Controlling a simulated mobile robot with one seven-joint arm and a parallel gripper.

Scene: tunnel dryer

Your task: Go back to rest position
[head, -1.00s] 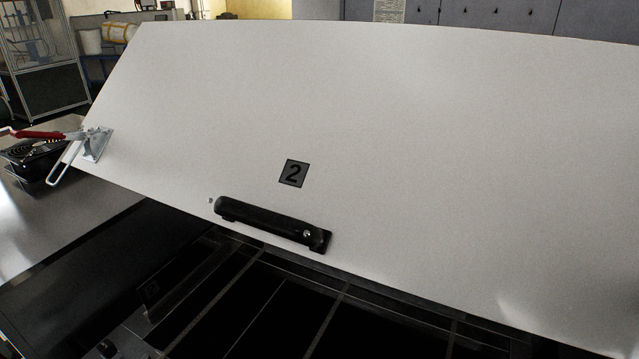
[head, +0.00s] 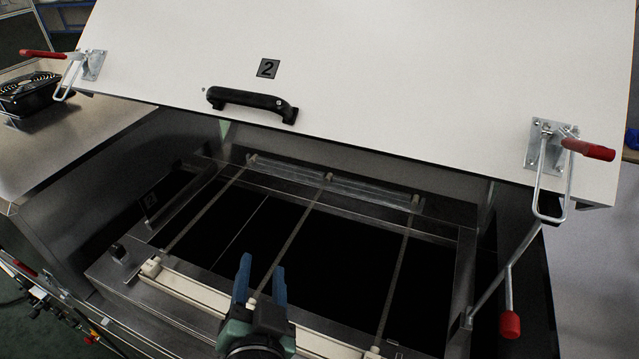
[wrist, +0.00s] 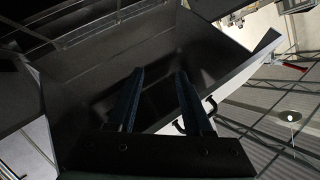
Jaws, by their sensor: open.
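My gripper (head: 262,268) is open and empty in the head view, with two blue fingers apart. It is over the front part of the open dryer chamber, above the cream front rail. In the wrist view my gripper (wrist: 160,75) also shows with its fingers apart and nothing between them. The white lid (head: 400,70), marked 2, is raised above the chamber. Its black handle (head: 252,104) is on the lid's lower edge, beyond my gripper and apart from it. My arm below the gripper is mostly out of the head view.
Red-handled clamps sit at the lid's left (head: 92,66) and right (head: 548,150) ends. A red-tipped lever (head: 510,322) stands at the chamber's right. A black fan (head: 30,92) rests on the metal top at left. The chamber holds several thin cross rods.

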